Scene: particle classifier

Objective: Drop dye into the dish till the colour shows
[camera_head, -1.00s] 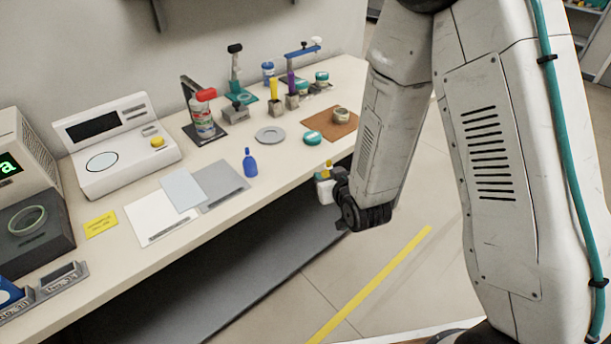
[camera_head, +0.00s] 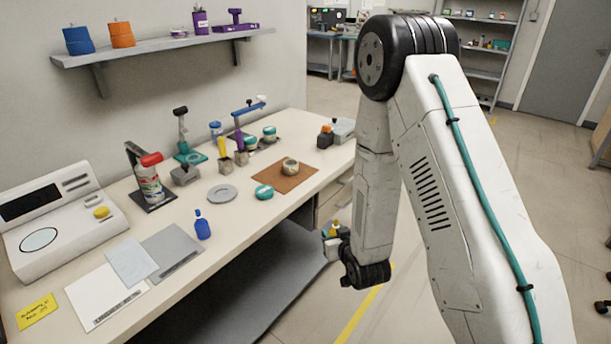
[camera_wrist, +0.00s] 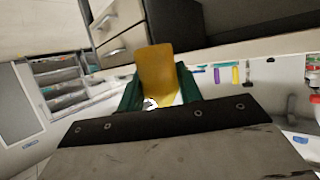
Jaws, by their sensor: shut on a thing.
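My gripper (camera_wrist: 158,96) is shut on a yellow item (camera_wrist: 156,68), which stands between its dark green fingers in the wrist view. In the head view the gripper is small, beside the bench's front edge, with a yellow-topped item (camera_head: 334,229) at its tip. A small round pot (camera_head: 290,165), perhaps the dish, sits on a brown mat (camera_head: 294,182) on the bench, apart from my gripper. Its contents are too small to make out. A teal-rimmed round piece (camera_head: 264,192) lies at the mat's left edge. A blue dropper-like bottle (camera_head: 202,225) stands near the front edge.
A wall shelf (camera_head: 150,47) hangs above. Open floor lies to the right.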

